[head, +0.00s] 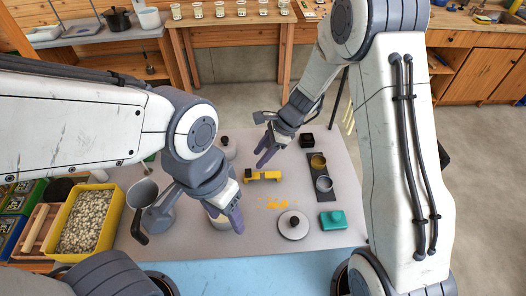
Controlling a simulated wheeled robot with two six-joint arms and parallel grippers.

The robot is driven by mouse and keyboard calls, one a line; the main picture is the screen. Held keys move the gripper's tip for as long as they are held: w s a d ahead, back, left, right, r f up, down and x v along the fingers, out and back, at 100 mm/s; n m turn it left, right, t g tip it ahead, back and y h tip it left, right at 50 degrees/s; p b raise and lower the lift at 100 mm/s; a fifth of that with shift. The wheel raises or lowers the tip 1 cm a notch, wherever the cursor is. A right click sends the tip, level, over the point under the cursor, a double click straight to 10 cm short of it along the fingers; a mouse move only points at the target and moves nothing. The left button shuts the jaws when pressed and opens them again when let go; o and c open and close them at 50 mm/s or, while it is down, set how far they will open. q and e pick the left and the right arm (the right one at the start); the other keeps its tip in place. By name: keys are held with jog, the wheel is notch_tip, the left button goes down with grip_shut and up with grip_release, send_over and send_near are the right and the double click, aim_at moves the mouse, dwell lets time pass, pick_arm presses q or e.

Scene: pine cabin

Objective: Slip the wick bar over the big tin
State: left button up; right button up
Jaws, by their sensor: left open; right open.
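A small yellow bar (266,176) with a dark block at its left end lies mid-table; it may be the wick bar, but I cannot be sure. A dark strip (318,173) at the right carries an amber-topped tin (318,160) and a silver tin (324,184). A pale round container (217,219) stands partly hidden under my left gripper. I cannot tell which is the big tin. My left gripper (238,216) is open over or beside the pale container, with nothing visible between its fingers. My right gripper (265,152) is open and empty above the table, behind the yellow bar.
A white disc with a black knob (293,226) and a teal block (332,220) lie near the front. A grey pitcher (145,193) and a yellow bin of pebbles (72,250) are left. Yellow spots mark the centre.

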aim_at(250, 171)
jog(key=shift+m, duration=0.4)
jog(key=b+x, duration=0.2)
jog(key=x, duration=0.1)
jog(key=b+x, duration=0.2)
jog(key=d+b+x, duration=0.1)
jog(key=b+x, duration=0.1)
jog(key=x, duration=0.1)
jog(key=shift+w+a+f, duration=0.15)
jog(key=shift+w+f, duration=0.15)
jog(key=shift+f, duration=0.2)
jog(key=shift+r, duration=0.1)
grip_shut()
jog(key=shift+r+p, duration=2.7)
jog(key=shift+r, duration=0.35)
